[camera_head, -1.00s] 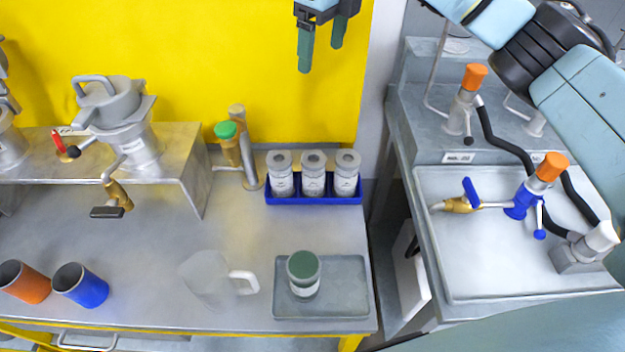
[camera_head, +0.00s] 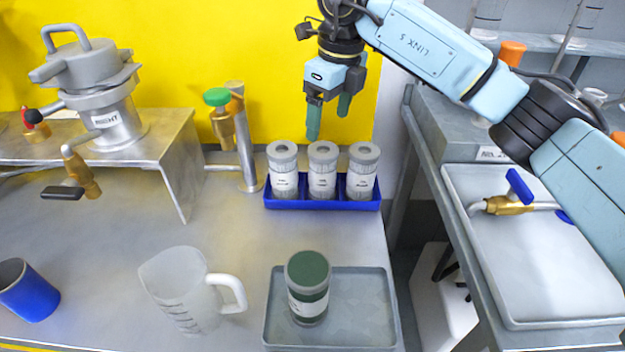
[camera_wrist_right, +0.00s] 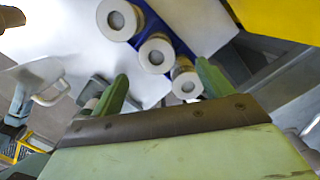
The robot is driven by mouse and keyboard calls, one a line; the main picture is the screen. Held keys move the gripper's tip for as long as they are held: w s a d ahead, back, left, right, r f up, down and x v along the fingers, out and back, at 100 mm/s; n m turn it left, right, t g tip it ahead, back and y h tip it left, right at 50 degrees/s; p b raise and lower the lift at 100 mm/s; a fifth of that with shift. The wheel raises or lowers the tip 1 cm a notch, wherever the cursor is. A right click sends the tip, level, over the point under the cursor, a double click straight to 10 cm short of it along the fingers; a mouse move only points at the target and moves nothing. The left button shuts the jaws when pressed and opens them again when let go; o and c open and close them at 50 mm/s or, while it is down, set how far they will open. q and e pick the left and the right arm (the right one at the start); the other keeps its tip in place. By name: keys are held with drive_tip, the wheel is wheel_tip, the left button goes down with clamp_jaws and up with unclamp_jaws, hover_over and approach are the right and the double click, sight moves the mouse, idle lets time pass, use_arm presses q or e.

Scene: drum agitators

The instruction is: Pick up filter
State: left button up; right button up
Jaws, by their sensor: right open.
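Three white-grey cylindrical filters with round holes in their tops stand upright in a blue rack (camera_head: 322,205) at the back of the bench: the left filter (camera_head: 284,172), the middle filter (camera_head: 322,172) and the right filter (camera_head: 361,172). My right gripper (camera_head: 328,118) is open and empty, with green fingers pointing down, above and apparently behind the middle and right filters. In the right wrist view the filter tops (camera_wrist_right: 156,54) lie in a diagonal row beyond the open right fingers (camera_wrist_right: 161,72). My left gripper is not in view.
A grey tray (camera_head: 365,310) holds a green-lidded jar (camera_head: 308,285) in front of the rack. A clear jug (camera_head: 180,285) and blue cup (camera_head: 28,290) stand to the left. A green-handled tap (camera_head: 222,115) rises left of the rack. A sink bench (camera_head: 545,260) is at right.

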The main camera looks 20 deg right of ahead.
sight(323, 149)
drive_tip(key=f, duration=0.4)
drive_tip(key=shift+w+a+f+b, duration=0.15)
drive_tip(key=shift+w+b, duration=0.05)
drive_tip(key=shift+b, duration=0.2)
drive_tip(key=f, duration=0.1)
drive_tip(key=f+b, duration=0.1)
drive_tip(key=f, duration=0.3)
drive_tip(key=shift+a+b, duration=0.35)
drive_tip(key=shift+f, duration=0.3)
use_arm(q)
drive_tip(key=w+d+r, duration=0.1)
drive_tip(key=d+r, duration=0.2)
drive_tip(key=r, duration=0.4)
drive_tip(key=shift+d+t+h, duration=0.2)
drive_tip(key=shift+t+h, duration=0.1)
use_arm(e)
drive_tip(key=c, duration=1.1)
